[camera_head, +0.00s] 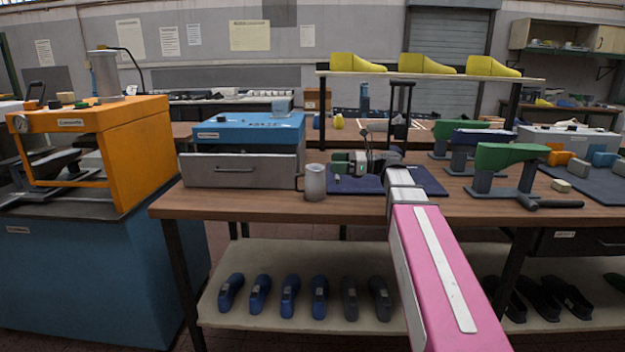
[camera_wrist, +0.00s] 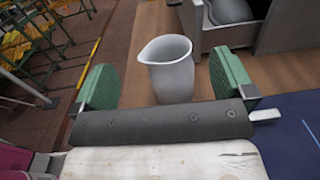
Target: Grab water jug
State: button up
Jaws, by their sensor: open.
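The water jug (camera_head: 314,183) is pale grey with a spout. It stands upright near the front edge of the wooden table (camera_head: 250,204), with its handle on the left side in the head view. My gripper (camera_head: 345,163) is just right of the jug there, at the end of my pink and white arm. In the wrist view, my gripper (camera_wrist: 165,85) has its two green pads spread wide, with the jug (camera_wrist: 168,76) showing upright in the gap between them. No contact shows. Part of the jug's lower end is close to the dark bar of my gripper.
A blue-topped box with a grey drawer (camera_head: 238,170) stands left of the jug. The drawer front (camera_wrist: 228,36) is near the right pad in the wrist view. A dark blue mat (camera_head: 425,184) lies to the right, with green shoe-last stands (camera_head: 508,156) beyond it.

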send_near(315, 183)
jog(key=w+a, duration=0.1)
jog(key=w+a+f, duration=0.1)
jog(key=w, duration=0.1)
jog(key=shift+w+a+f, duration=0.2)
jog(key=shift+w+a, duration=0.1)
jog(key=shift+a, duration=0.95)
jog(key=shift+w+a, duration=0.15)
jog(key=shift+a, duration=1.25)
jog(key=shift+w+a, duration=0.15)
jog(key=shift+a, duration=1.25)
jog(key=c, duration=1.1)
